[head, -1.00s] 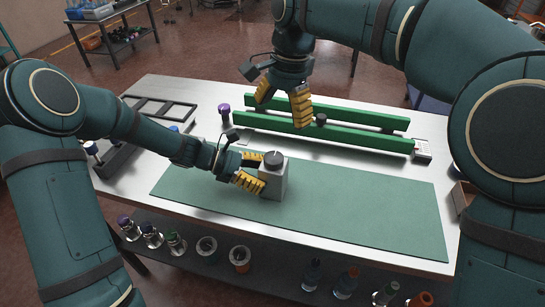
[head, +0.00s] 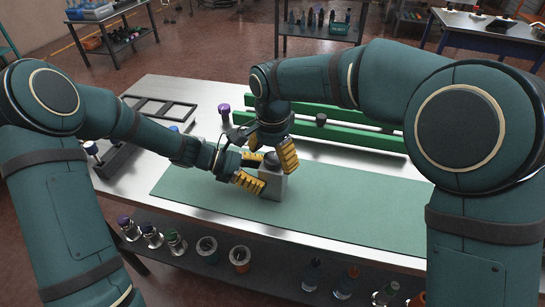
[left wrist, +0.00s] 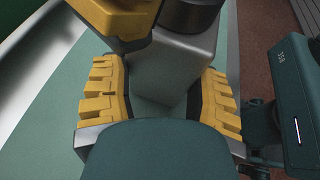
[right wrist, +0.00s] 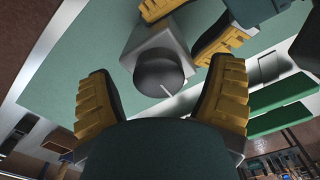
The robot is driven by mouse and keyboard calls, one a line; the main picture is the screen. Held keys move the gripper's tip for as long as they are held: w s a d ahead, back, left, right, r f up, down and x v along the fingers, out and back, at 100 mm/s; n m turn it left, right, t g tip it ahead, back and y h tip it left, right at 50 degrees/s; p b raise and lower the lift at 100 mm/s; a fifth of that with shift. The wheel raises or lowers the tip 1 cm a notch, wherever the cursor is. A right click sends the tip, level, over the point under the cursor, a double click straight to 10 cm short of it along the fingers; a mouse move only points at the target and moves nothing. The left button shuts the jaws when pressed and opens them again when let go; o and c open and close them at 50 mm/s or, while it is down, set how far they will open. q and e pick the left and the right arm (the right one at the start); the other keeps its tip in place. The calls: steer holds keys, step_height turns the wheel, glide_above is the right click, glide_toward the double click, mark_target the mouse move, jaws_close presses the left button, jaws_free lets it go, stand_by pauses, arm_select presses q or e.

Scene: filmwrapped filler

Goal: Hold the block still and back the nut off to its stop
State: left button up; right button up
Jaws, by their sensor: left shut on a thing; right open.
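The grey block (head: 272,184) stands upright on the green mat (head: 340,207). A dark round nut (right wrist: 159,74) with a light line on it sits on top of the block. My left gripper (head: 250,171) is shut on the block's sides; the left wrist view also shows the block (left wrist: 172,70) between its yellow fingers. My right gripper (head: 272,158) is above the block, pointing down, with its fingers open on either side of the nut. In the right wrist view a gap shows between the nut and those fingers. The head view partly hides the nut.
Green rails (head: 360,136) run along the back of the table behind my right gripper. A purple-capped bottle (head: 224,114) stands at the back left, and a dark rack (head: 115,157) at the left. The mat's right part is clear.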

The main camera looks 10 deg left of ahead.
arm_select(q)
steer(key=shift+f, duration=0.1)
arm_select(e)
steer(key=shift+f, duration=0.35)
arm_select(q)
steer(key=shift+s, duration=0.1)
arm_select(e)
steer(key=c, duration=1.2)
arm_select(q)
steer(key=shift+d, duration=0.1)
arm_select(e)
steer(key=shift+n, duration=0.3)
steer(key=n, duration=0.5)
steer(key=shift+a+n, duration=0.1)
steer(key=shift+n, duration=0.2)
steer(key=n, duration=0.5)
steer(key=shift+s, duration=0.1)
steer(key=n, duration=0.6)
steer(key=shift+n, duration=0.4)
arm_select(q)
steer(key=shift+d, duration=0.1)
arm_select(e)
steer(key=n, duration=0.5)
steer(key=shift+n, duration=0.4)
